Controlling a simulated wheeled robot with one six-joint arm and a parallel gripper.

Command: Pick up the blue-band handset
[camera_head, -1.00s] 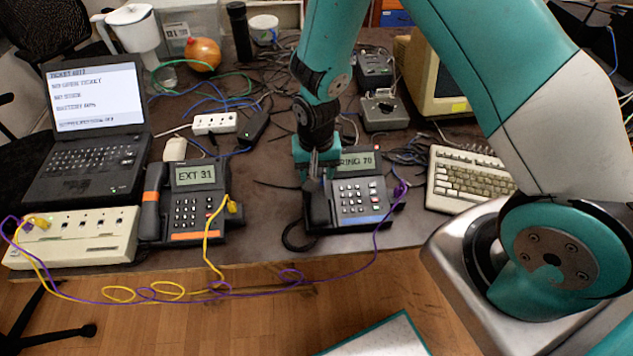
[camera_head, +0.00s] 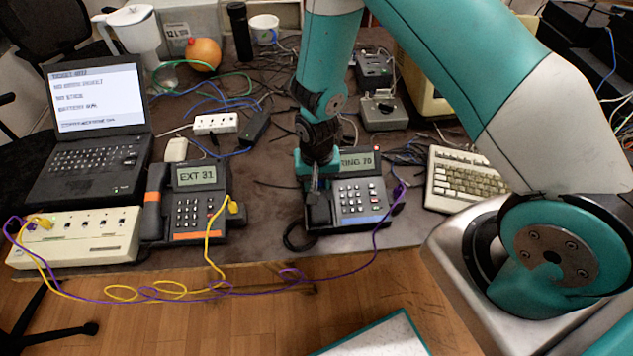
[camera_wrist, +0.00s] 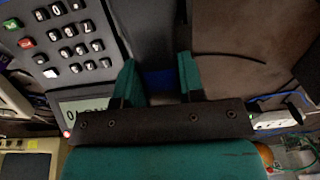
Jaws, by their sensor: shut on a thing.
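The right desk phone (camera_head: 358,200) has a display partly hidden by my gripper, reading something like "ING 70", and a blue strip along its front edge. Its dark blue-band handset (camera_head: 318,214) lies along the phone's left side, with its upper part hidden by my gripper. In the wrist view the handset (camera_wrist: 158,30) runs up between the fingers, and its blue band (camera_wrist: 160,80) shows between them. My gripper (camera_head: 314,188) points down over the handset and is shut on it. The handset still appears to be at its cradle; I see no clear gap.
A second phone (camera_head: 195,205) with an orange strip and "EXT 31" stands to the left. A yellow cable (camera_head: 209,250) and a purple cable (camera_head: 377,240) hang over the front edge. A keyboard (camera_head: 462,180) lies to the right. Bare desk (camera_head: 262,205) separates the phones.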

